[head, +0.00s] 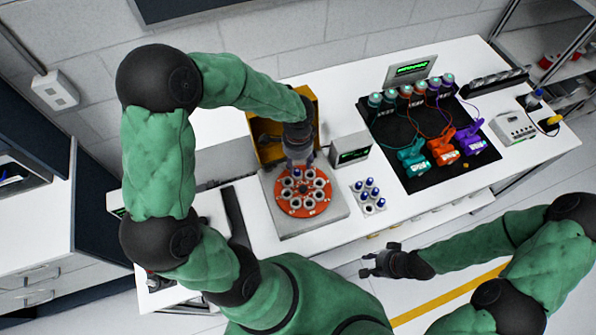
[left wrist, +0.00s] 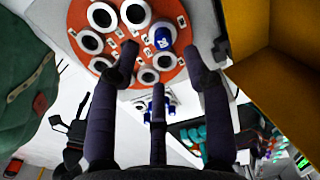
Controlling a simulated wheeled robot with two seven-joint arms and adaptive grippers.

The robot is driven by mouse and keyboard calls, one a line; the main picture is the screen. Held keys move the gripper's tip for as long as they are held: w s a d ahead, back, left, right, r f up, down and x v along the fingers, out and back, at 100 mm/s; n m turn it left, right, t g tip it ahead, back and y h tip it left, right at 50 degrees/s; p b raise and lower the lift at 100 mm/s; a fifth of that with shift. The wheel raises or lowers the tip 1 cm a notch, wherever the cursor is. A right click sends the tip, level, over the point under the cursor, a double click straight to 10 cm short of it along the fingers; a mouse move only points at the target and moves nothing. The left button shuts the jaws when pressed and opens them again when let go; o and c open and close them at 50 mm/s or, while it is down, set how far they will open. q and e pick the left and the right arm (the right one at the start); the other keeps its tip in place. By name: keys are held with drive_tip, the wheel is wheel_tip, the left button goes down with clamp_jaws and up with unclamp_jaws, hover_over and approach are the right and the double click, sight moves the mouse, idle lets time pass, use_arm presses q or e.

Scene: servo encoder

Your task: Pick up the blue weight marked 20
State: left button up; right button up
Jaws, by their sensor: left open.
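A blue weight (left wrist: 162,37) with a white mark, too small to read surely, sits at a socket on the round orange-red disc (left wrist: 82,17). In the head view the disc (head: 304,212) lies on a grey plate. My left gripper (head: 298,165) hangs above the disc's far side, partly hiding it. In the left wrist view the fingers of my left gripper (left wrist: 165,62) are spread and empty, with the blue weight beyond and between their tips. My right gripper (head: 368,264) is open and empty, off the table's front edge.
A white tray (head: 359,187) of small blue-topped pieces stands right of the disc. A yellow bin (head: 270,129) is behind my left gripper, and a grey display box (head: 350,148) is to its right. A black mat (head: 420,179) holds wired devices farther right.

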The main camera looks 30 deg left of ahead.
sight(297, 171)
use_arm(q)
drive_tip(key=shift+s+f, duration=0.15)
drive_tip(key=shift+f, duration=0.35)
drive_tip(key=f, duration=0.4)
drive_tip(key=shift+w+a+f, duration=0.1)
drive_tip(key=shift+w+a, duration=0.1)
drive_tip(key=shift+w, duration=0.05)
drive_tip(key=c, duration=0.9)
